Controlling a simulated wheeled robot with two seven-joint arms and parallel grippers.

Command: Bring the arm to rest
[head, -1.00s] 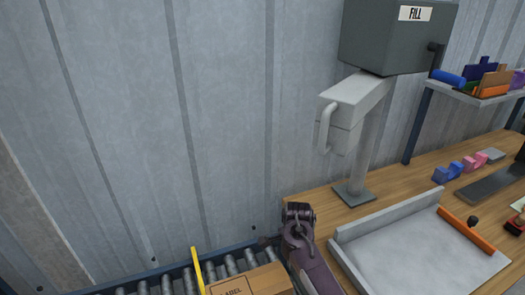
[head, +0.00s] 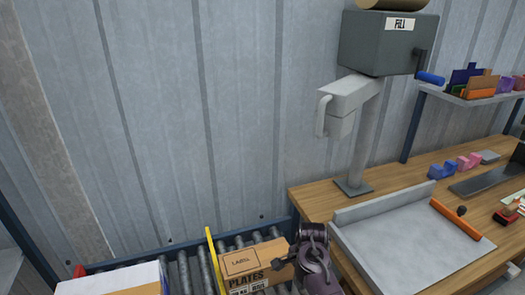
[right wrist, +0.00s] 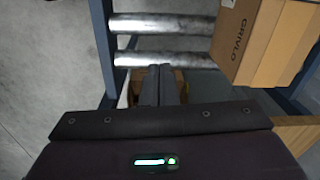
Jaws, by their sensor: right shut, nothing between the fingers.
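My right arm (head: 312,262), dark purple, comes up from the bottom of the head view, between the roller conveyor and the wooden bench. In the right wrist view my right gripper (right wrist: 160,72) has its two dark fingers together, with nothing held. The fingers point towards the gap beside the rollers. In the head view the fingertips are hard to make out. My left gripper is in neither view.
A cardboard box marked PLATES (head: 258,262) lies on the roller conveyor (head: 180,272), close left of my arm. A yellow bar (head: 214,262) crosses the rollers. The bench holds a grey tray (head: 385,200) and a fill machine (head: 378,45). A box (right wrist: 262,45) shows in the right wrist view.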

